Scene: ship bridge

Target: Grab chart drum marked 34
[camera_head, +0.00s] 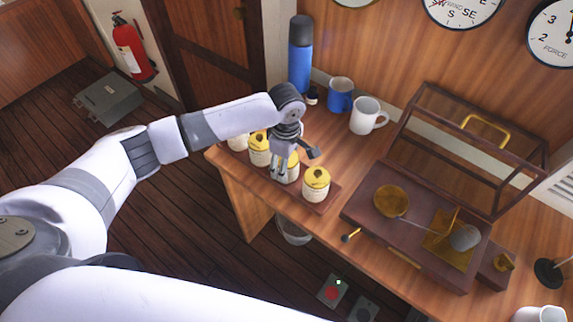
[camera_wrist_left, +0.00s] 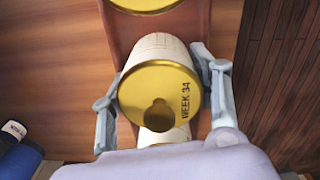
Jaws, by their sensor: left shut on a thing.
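The chart drum marked WEEK 34 (camera_wrist_left: 160,85) has a gold lid with a dark knob and a cream body. In the left wrist view it sits between the two fingers of my left gripper (camera_wrist_left: 163,100), which is shut on it. In the head view my left gripper (camera_head: 285,170) reaches down over the row of drums, and the held drum (camera_head: 293,172) is partly hidden by the fingers. I cannot tell whether it is clear of its wooden rack (camera_head: 326,207). My right gripper is not in view.
Similar yellow-topped drums stand on both sides: one at the right end (camera_head: 316,184), another to the left (camera_head: 259,149). Blue mug (camera_head: 340,95), white mug (camera_head: 367,116) and blue flask (camera_head: 300,55) stand behind. An instrument with an open glazed cover (camera_head: 460,130) fills the right side.

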